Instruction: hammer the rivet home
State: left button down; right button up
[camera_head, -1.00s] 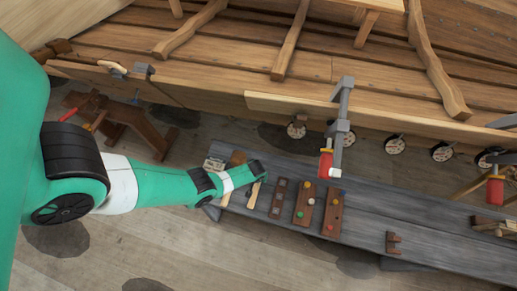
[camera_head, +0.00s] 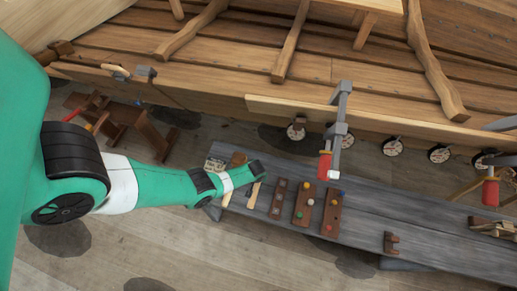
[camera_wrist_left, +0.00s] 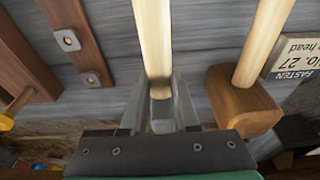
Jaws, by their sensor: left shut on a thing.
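My left gripper (camera_wrist_left: 160,112) is shut on a pale wooden handle (camera_wrist_left: 157,35), which runs up out of the left wrist view. The tool's head cannot be made out. In the head view my left gripper (camera_head: 262,170) is over the left end of the grey bench, and the handle (camera_head: 253,195) sticks out below it. A mallet with a wooden head (camera_wrist_left: 238,98) lies just right of the gripper in the wrist view. A dark wooden strip (camera_wrist_left: 75,15) with square metal plates is at the left. I cannot pick out which rivet is meant. My right gripper is not in view.
The grey bench (camera_head: 420,245) also carries boards with coloured pegs (camera_head: 304,204) and a small brown block (camera_head: 391,242). A clamp with a red handle (camera_head: 324,166) hangs from the hull plank (camera_head: 285,108) above it. A lettered card (camera_wrist_left: 297,58) lies beside the mallet.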

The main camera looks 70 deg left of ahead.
pick_arm(q)
notch_tip(320, 180, up, 8)
jog(key=p, duration=0.7)
jog(key=shift+f, duration=0.15)
jog(key=c, duration=1.4)
grip_release()
grip_shut()
